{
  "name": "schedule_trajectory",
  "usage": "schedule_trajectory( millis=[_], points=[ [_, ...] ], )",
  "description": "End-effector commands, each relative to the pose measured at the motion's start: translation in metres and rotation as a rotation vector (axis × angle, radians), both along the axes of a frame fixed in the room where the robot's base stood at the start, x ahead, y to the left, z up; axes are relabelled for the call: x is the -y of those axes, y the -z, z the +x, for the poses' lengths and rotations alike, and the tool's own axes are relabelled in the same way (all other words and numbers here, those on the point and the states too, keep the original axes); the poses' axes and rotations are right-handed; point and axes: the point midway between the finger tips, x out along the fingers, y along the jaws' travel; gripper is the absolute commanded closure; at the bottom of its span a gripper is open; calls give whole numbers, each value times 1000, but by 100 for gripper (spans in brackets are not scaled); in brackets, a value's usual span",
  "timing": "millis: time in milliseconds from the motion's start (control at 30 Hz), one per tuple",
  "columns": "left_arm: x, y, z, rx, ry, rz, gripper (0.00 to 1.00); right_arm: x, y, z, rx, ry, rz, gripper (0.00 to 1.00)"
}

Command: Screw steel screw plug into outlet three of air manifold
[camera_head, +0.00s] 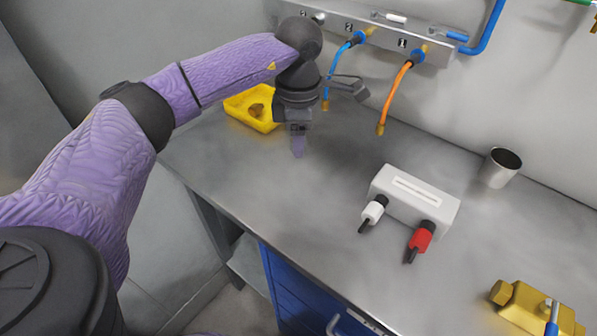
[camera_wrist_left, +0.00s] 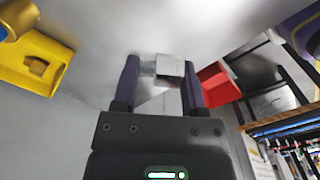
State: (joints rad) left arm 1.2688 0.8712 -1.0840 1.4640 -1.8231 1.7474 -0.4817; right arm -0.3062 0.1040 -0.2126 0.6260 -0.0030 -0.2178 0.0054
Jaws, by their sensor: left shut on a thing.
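The grey air manifold (camera_head: 385,28) is on the wall at the top of the head view, with its outlets labelled 1, 2 and 3. A small light fitting (camera_head: 319,17) shows beside label 3, partly behind my arm. My left gripper (camera_head: 298,153) points down over the bench, well below the manifold. In the wrist view my left gripper (camera_wrist_left: 161,75) is shut on a small silver piece, which looks like the steel screw plug (camera_wrist_left: 170,68). The plug is not visible in the head view. My right gripper is not in view.
A yellow tray (camera_head: 235,107) with a brass-coloured piece stands behind my left gripper. Blue (camera_head: 340,58) and orange (camera_head: 396,84) hoses hang from outlets 2 and 1. A white box (camera_head: 407,205), a steel cup (camera_head: 498,170) and a brass block (camera_head: 530,305) stand to the right.

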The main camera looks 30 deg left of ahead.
Motion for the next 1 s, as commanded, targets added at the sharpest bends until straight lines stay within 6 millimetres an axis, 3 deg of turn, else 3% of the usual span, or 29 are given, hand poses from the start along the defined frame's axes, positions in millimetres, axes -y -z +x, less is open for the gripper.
schedule_trajectory(
  millis=[100, 400, 867, 900, 1000],
  points=[
    [0, 29, -1, -6, -1, 1, 100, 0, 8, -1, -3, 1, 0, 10],
    [0, 88, 0, -4, -1, 0, 100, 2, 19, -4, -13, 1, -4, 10],
    [0, 100, 0, -1, 0, 0, 100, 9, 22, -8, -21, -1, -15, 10],
    [0, 99, 0, -1, 0, 0, 37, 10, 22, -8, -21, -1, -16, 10],
    [0, 99, 0, -1, 0, 0, 16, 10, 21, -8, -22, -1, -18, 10]
  ],
)
